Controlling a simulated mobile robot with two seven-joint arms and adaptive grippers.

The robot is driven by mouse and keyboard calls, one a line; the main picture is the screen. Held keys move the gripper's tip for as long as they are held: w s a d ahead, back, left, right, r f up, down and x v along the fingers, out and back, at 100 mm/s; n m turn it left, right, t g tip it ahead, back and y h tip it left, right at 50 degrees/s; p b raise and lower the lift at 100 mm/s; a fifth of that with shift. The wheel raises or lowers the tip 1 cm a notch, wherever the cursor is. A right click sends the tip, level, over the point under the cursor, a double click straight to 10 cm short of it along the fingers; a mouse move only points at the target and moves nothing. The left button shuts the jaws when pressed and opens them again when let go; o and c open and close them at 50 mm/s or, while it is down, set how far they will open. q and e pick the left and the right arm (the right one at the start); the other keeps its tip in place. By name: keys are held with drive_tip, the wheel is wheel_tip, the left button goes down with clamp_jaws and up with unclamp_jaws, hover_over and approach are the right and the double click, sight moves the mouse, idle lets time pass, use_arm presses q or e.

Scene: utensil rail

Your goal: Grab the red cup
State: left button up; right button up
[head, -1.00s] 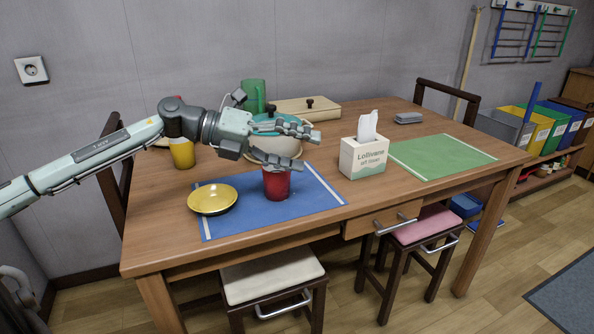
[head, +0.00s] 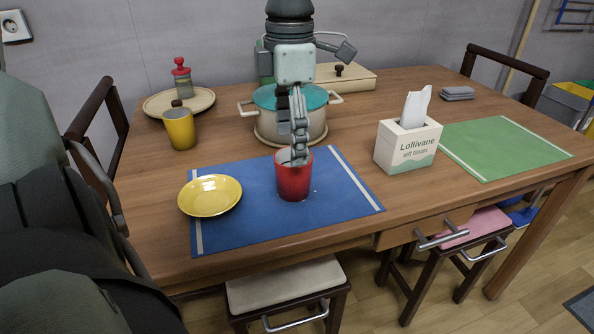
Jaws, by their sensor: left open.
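The red cup (head: 293,184) stands upright on the blue placemat (head: 340,202), right of the yellow plate (head: 210,196). My left gripper (head: 299,156) comes down from above with its fingers pointing down at the cup. It is open and seen nearly edge-on, so one finger mostly hides the other. The fingertips overlap the cup's rim and far inside wall in the head view. I cannot tell whether a finger is inside the cup or touches it. My right gripper is not in view.
A teal-lidded pot (head: 258,113) stands close behind the cup. A tissue box (head: 407,145) is to the right, beside a green placemat (head: 500,148). A yellow cup (head: 180,128) and a round wooden board (head: 200,100) are at the back left. The blue mat's right part is clear.

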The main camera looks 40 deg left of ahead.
sight(294, 175)
use_arm(q)
drive_tip(key=f, duration=0.6)
drive_tip(key=shift+w, duration=0.2)
drive_tip(key=shift+c, duration=0.6)
drive_tip(key=c, duration=1.1)
